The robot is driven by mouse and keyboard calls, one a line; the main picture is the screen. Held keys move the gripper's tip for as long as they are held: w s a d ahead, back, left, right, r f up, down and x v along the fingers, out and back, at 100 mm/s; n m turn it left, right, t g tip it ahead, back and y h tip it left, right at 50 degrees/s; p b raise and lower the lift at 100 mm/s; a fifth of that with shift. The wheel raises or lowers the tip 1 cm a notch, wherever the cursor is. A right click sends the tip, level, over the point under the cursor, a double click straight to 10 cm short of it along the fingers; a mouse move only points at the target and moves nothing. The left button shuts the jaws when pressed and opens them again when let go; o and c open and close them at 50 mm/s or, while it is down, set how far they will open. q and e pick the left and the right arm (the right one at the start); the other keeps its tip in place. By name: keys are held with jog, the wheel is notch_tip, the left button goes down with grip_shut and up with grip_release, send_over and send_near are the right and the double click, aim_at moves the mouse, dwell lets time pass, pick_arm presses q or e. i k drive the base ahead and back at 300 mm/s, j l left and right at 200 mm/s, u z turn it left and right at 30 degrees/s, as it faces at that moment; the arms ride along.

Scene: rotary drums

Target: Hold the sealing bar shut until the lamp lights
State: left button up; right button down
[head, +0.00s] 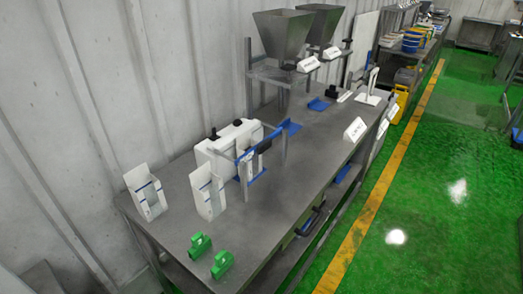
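A white box-shaped machine (215,155) with dark knobs on top stands on the grey metal table, against the wall side. In front of it is a blue bar (271,138) on metal posts, with a dark block on it; this looks like the sealing bar. I cannot tell whether the bar is open or shut. No lit lamp can be made out at this size. Neither of my grippers is in view.
Two green clip-like objects (200,247) lie at the table's near end. Steel hoppers (284,34) stand on a frame farther along, with white label signs (355,130) near the right edge. Green floor lies to the right.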

aim_at(264, 145)
jog(key=l+u, duration=0.1)
jog(key=u, duration=0.9)
jog(key=l+u, duration=0.9)
jog(key=l, duration=0.15)
jog(key=k+l+u, duration=0.1)
jog(key=l, duration=0.3)
jog(key=k+l, duration=0.1)
jog(key=l, duration=0.3)
jog(key=k+l+u, duration=0.15)
jog(key=l, duration=0.2)
jog(key=k+l, duration=0.15)
jog(key=l, duration=0.25)
jog(key=i+u, duration=0.05)
